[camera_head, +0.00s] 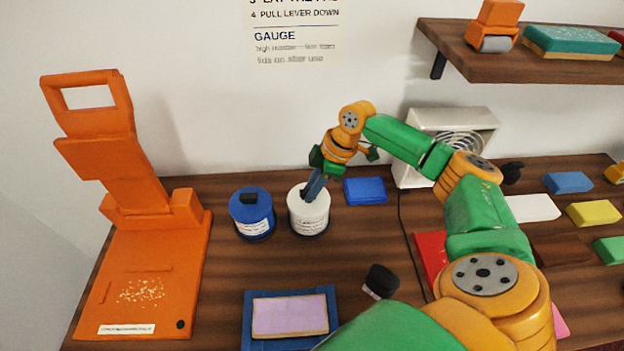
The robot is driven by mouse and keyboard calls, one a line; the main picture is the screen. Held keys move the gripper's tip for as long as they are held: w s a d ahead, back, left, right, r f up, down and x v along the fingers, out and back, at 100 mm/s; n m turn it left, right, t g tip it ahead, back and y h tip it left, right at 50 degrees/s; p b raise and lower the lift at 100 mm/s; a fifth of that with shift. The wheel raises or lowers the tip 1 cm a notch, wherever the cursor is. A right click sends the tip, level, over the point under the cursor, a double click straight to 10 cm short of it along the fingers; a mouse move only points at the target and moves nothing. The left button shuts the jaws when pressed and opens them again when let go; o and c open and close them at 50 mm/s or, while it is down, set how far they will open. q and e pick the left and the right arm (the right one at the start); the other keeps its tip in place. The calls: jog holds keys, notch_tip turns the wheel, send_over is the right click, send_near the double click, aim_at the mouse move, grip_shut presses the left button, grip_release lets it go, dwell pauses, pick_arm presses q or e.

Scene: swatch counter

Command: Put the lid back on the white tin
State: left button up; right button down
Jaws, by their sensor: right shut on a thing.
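The white tin (309,222) stands upright on the wooden counter, right of the blue tin. My right gripper (309,196) reaches down onto its top from above, with its fingers closed. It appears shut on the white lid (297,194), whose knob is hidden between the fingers. The lid looks to be at the tin's mouth, but I cannot tell whether it is fully seated. My left gripper is not in view.
The blue tin (252,213) with a black knob stands close left. A blue block (365,190) lies right of the white tin. An orange press (150,250) fills the left. A black-topped piece (381,281) and a blue-framed pad (290,315) are in front.

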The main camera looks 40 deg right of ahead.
jog(key=shift+p, duration=0.35)
dwell(0.4)
dwell(0.3)
jog(key=shift+c, duration=0.9)
grip_release()
notch_tip(320, 180, up, 5)
jog(key=p, duration=0.5)
jog(key=shift+f, duration=0.15)
jog(key=shift+r, duration=1.15)
grip_shut()
